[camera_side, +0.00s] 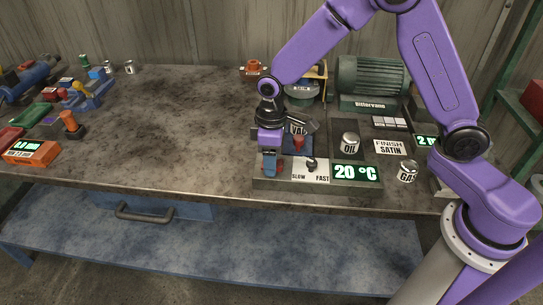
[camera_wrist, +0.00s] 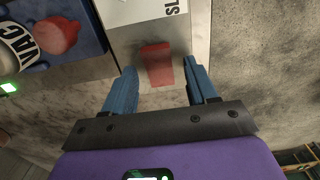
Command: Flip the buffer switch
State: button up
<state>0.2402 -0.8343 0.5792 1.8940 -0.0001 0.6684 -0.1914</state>
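A red rectangular switch (camera_wrist: 157,65) sits on the pale panel in the wrist view, beside the partly seen white SLOW label (camera_wrist: 150,8). My gripper (camera_wrist: 159,68) has its two blue fingers apart, one on each side of the red switch, with nothing held. I cannot tell whether the fingers touch the switch or which way it is set. In the side view my gripper (camera_side: 271,168) points down at the left end of the control panel (camera_side: 310,184), left of the SLOW–FAST plate (camera_side: 299,175), and mostly hides the switch.
A black knob (camera_side: 311,163) stands on the SLOW–FAST plate, with a 20 °C display (camera_side: 355,173) to its right.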

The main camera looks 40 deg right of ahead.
jog(key=c, duration=1)
jog(key=shift+s+d+t+y, duration=0.15)
jog(key=shift+s+t+y, duration=0.05)
jog(key=shift+t+y, duration=0.5)
jog(key=shift+s+d+t+y, duration=0.15)
jog(key=shift+s+t+y, duration=0.05)
jog(key=shift+t+y, duration=0.45)
jog(key=o, duration=1.1)
jog(key=shift+c, duration=0.2)
jog(key=shift+d, duration=0.1)
